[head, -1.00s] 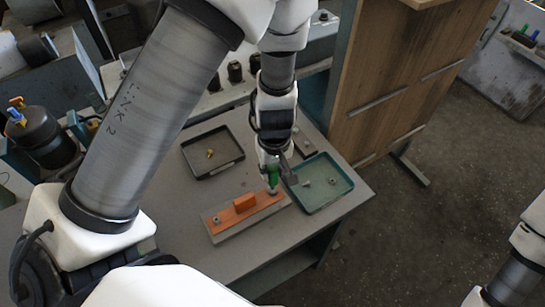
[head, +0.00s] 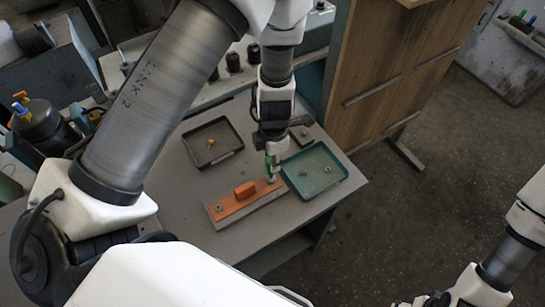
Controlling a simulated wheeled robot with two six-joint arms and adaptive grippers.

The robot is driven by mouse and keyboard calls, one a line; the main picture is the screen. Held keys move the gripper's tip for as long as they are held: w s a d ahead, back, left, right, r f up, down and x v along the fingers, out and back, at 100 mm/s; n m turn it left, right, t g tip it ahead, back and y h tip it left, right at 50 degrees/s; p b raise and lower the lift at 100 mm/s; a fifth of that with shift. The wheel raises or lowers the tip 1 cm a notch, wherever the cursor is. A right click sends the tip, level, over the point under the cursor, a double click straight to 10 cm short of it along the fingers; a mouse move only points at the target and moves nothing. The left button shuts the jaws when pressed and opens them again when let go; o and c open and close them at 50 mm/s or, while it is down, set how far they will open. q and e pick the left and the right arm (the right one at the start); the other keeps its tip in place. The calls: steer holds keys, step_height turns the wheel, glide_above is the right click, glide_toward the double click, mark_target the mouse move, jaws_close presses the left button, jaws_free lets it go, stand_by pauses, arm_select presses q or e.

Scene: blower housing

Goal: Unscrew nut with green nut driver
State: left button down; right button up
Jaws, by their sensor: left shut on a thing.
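My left gripper (head: 273,157) is shut on the green nut driver (head: 268,164) and holds it upright over the right end of the orange bar. The driver's lower end is at or just above that end; I cannot tell whether it touches the nut there. The orange bar (head: 228,208) has a raised orange block (head: 244,190) and lies on a grey base plate. A small grey nut (head: 219,208) shows at its left end. My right gripper (head: 432,299) is at the bottom edge, mostly cut off, far from the bar.
A dark tray (head: 238,150) with a small yellow part (head: 210,142) stands behind the bar. A green tray (head: 344,176) with small metal parts stands just right of the driver. A wooden cabinet (head: 385,75) rises behind the table's right side. The table front is clear.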

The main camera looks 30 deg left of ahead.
arm_select(q)
steer(key=shift+r, duration=3.7)
steer(key=shift+s+r, duration=0.1)
steer(key=shift+r, duration=0.3)
steer(key=shift+f, duration=0.1)
